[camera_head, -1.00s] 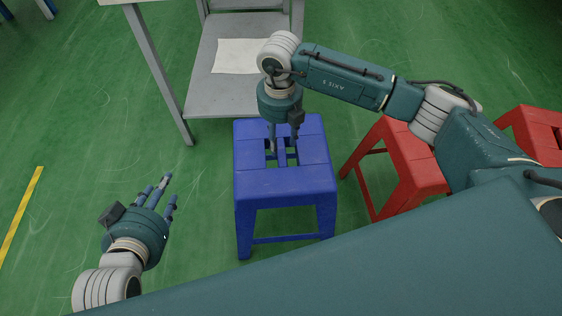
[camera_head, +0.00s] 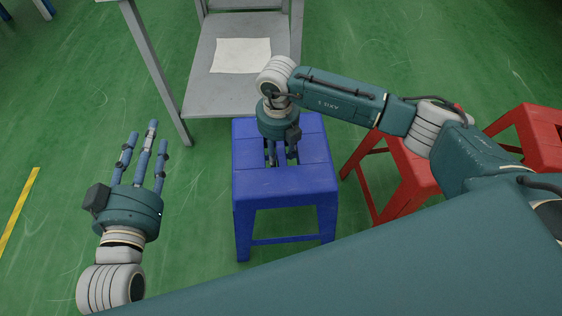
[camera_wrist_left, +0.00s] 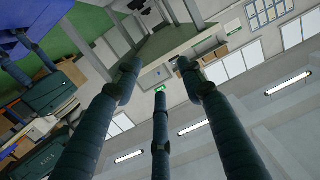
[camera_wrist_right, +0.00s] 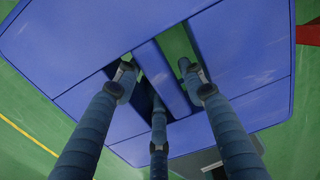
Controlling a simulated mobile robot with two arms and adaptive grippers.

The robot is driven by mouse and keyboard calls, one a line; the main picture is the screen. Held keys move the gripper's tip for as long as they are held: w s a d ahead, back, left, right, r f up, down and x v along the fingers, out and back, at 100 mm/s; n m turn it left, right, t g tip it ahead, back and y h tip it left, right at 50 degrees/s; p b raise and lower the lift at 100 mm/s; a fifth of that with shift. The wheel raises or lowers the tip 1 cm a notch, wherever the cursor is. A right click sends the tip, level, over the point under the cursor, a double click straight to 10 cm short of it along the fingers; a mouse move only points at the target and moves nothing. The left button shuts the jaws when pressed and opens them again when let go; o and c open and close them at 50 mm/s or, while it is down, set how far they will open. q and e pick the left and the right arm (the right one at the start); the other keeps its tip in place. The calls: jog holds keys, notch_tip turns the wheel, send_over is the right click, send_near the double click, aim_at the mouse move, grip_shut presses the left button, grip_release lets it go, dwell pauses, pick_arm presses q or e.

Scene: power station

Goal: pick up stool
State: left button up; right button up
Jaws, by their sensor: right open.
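A blue plastic stool (camera_head: 257,187) stands upright on the green floor, in the middle of the head view. Its seat has slots with a bar between them. The seat fills much of the right wrist view (camera_wrist_right: 80,40). My right gripper (camera_head: 283,160) points down over the slots, its fingers open on either side of the central bar (camera_wrist_right: 165,80), the tips at or inside the openings. Whether the fingers touch the bar is unclear. My left gripper (camera_head: 145,150) is open and empty, to the left of the stool and apart from it.
Two red stools (camera_head: 412,178) (camera_head: 541,135) stand to the right of the blue one, partly behind my right arm. A grey metal rack with a paper sheet (camera_head: 242,55) is just behind the blue stool. Green floor to the left is free.

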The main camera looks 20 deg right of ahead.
grip_shut()
jog(key=shift+r, duration=0.1)
jog(key=shift+w+r, duration=0.1)
jog(key=shift+r, duration=0.05)
